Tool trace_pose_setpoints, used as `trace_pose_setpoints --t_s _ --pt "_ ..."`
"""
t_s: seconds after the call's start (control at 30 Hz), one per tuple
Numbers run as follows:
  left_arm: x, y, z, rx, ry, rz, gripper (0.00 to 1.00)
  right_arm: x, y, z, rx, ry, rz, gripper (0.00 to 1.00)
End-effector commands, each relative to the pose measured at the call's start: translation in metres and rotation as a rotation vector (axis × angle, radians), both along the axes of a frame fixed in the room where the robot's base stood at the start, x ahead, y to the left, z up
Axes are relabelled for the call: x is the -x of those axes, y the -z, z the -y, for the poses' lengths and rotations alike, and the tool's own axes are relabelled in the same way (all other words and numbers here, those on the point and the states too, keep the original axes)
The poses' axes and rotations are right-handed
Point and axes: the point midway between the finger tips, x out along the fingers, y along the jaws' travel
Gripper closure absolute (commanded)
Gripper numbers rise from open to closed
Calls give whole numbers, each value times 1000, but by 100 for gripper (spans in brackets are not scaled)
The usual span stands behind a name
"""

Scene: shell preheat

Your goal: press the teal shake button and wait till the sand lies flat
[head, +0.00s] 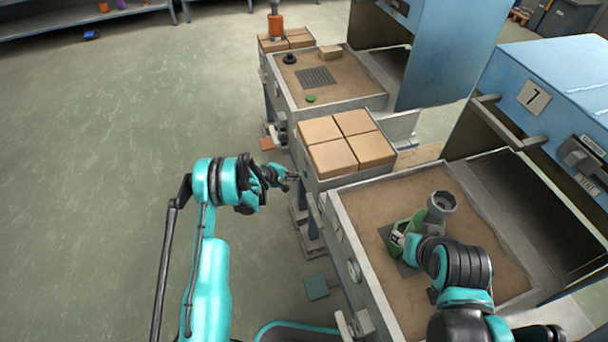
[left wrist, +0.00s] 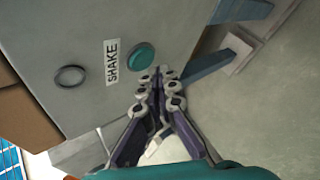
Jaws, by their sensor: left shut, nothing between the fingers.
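The teal shake button (left wrist: 140,57) is on a grey panel beside a "SHAKE" label (left wrist: 112,62) in the left wrist view. My left gripper (left wrist: 168,76) is shut and empty, its fingertips just below and right of the button; contact cannot be told. In the head view my left gripper (head: 293,176) is at the side of the near bench. The sand (head: 368,205) in the near tray looks mostly level around a dark square patch. My right gripper (head: 398,240) is at a green part with a grey socket (head: 441,204); its fingers are mostly hidden.
Tan blocks (head: 345,140) stand on the bench beyond the near tray. A second sand tray (head: 340,98) is farther back. A blue cabinet marked 7 (head: 545,75) borders the near tray on the right. The floor (head: 90,190) at left is clear.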

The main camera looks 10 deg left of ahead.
Motion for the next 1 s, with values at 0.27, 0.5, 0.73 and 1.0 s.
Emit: trace_pose_setpoints --t_s 0.27,0.5,0.73,1.0 --pt "0 0 1 0 0 0 100 0 0 0 0 0 0 60" --pt "-3 0 7 -1 1 0 100 0 0 0 0 0 0 60" --pt "-4 0 8 0 0 0 100 0 0 0 0 0 0 60" --pt "-4 0 9 0 0 0 100 0 0 0 0 0 0 60"
